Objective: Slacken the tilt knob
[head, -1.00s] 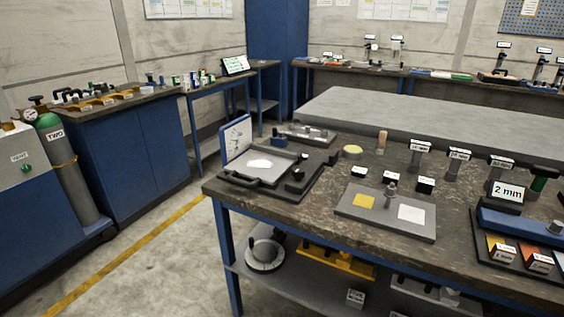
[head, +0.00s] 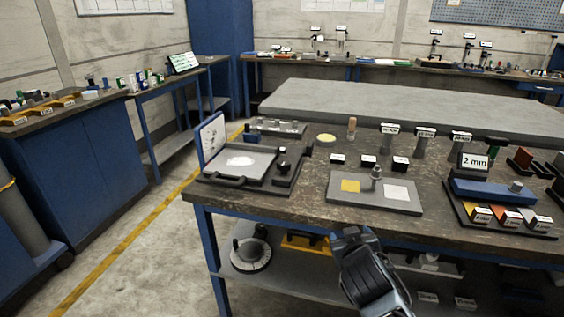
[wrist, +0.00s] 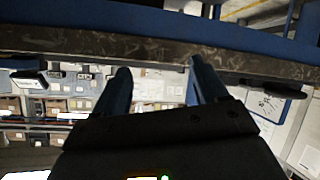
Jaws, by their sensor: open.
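I cannot make out a tilt knob for certain in either view. Small dark knob-like parts (head: 282,158) stand on the right of the open tray device (head: 240,165) at the left of the workbench (head: 300,208), too small to tell apart. My gripper (wrist: 159,68) is open in the wrist view, its two fingers apart with nothing between them. In the head view my arm's end (head: 368,275) is low, in front of the bench's front edge and lower shelf. Its fingertips are not clear there.
A grey plate (head: 402,206) with a yellow and a white square and a small metal post lies mid-bench. Labelled posts (head: 424,142) and a blue block (head: 492,192) stand to the right. Open floor (head: 150,270) lies left of the bench.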

